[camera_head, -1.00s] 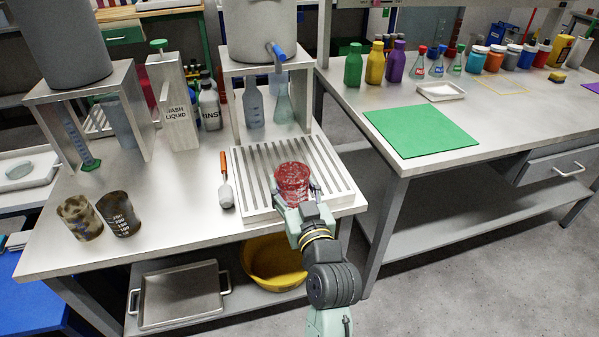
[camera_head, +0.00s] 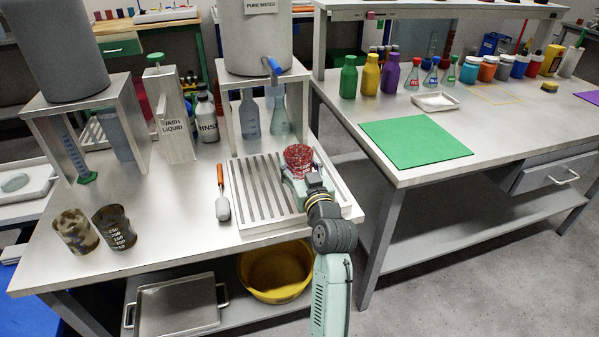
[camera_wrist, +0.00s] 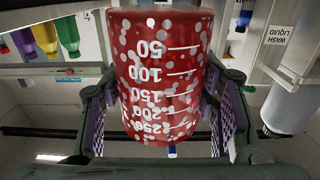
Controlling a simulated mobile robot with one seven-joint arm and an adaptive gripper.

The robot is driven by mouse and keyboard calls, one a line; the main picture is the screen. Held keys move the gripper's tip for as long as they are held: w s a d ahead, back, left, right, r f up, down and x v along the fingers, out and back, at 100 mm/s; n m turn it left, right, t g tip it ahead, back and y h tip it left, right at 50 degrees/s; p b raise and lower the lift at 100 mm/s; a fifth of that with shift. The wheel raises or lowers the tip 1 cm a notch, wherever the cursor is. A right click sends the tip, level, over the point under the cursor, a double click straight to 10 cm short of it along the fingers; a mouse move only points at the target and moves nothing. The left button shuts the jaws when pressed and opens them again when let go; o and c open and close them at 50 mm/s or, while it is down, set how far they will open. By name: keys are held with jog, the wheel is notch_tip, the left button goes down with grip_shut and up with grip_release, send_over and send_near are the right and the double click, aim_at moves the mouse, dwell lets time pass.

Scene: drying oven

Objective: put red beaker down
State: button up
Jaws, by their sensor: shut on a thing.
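The red beaker (camera_head: 298,158) has white marks and pale spots. My gripper (camera_head: 296,178) is shut on it from the front, over the right part of the slatted metal drying rack (camera_head: 250,190). In the wrist view the beaker (camera_wrist: 162,75) fills the middle, with the two pads of my gripper (camera_wrist: 160,112) on its left and right sides. Its number marks appear upside down there. I cannot tell whether its base touches the rack.
Two stained dark beakers (camera_head: 115,228) stand at the table's left front. An orange-handled brush (camera_head: 222,198) lies left of the rack. A water tank stand (camera_head: 300,78) rises behind it. A green mat (camera_head: 415,137) lies on the right bench.

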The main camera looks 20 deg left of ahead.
aim_at(300, 174)
jog(key=shift+w, duration=0.45)
jog(key=shift+s+f+p, duration=0.1)
jog(key=shift+f+p, duration=0.3)
jog(key=shift+f, duration=1.35)
jog(key=shift+f, duration=0.15)
jog(key=o, duration=1.2)
jog(key=shift+r, duration=0.2)
jog(key=b+v, duration=0.3)
jog(key=v, duration=0.9)
